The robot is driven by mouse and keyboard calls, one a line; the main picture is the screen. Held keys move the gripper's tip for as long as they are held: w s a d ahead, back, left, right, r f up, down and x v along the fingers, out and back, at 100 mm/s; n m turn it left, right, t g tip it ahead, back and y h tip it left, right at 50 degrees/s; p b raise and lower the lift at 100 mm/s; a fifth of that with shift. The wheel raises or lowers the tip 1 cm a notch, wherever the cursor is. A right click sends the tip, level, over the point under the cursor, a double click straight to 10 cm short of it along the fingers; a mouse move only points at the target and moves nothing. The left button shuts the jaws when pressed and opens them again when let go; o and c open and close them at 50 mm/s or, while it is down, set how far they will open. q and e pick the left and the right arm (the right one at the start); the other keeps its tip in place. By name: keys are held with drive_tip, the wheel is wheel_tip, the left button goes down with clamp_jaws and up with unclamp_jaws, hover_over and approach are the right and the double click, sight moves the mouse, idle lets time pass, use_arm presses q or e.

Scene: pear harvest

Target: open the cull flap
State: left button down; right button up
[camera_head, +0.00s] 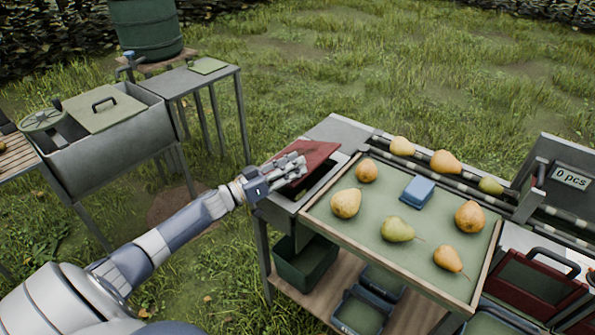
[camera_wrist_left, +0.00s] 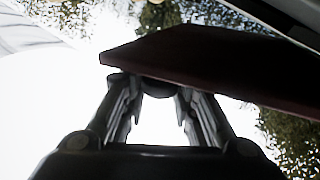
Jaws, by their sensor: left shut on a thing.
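The cull flap (camera_head: 318,158) is a dark red plate at the left end of the sorting bench. It stands tilted up, with a dark gap under its right edge. My left gripper (camera_head: 297,168) is at its left side, shut on the flap's knob. In the left wrist view the flap (camera_wrist_left: 215,62) slants across the top, and a dark round knob (camera_wrist_left: 158,88) sits between the fingertips of the gripper (camera_wrist_left: 155,95). The gripper partly hides the flap's near side in the head view. My right gripper is not in view.
Several pears and a blue block (camera_head: 417,192) lie on the green tray (camera_head: 330,222) right of the flap. A roller conveyor (camera_head: 465,183) runs behind. A dark green bin (camera_head: 305,262) stands below. A metal sink (camera_head: 110,140) is at left, with grass between.

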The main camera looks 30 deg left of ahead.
use_arm(q)
drive_tip(key=a+r+n+t+y+b, duration=0.1)
drive_tip(key=a+n+y, duration=0.3)
drive_tip(key=a+n, duration=0.6)
drive_tip(key=w+a+r+n+t+y+b, duration=0.1)
drive_tip(key=a+r+n+t+y+b, duration=0.1)
drive_tip(key=a+n, duration=0.8)
drive_tip(key=shift+w+r+n+t+y+b, duration=0.2)
drive_tip(key=shift+r+n+t+y+b, duration=0.1)
drive_tip(key=shift+r+n+t+y, duration=0.75)
drive_tip(key=shift+r+y, duration=0.15)
drive_tip(key=shift+y, duration=0.1)
drive_tip(key=c, duration=1.3)
unclamp_jaws()
drive_tip(key=shift+s, duration=0.15)
drive_tip(key=shift+r, duration=0.2)
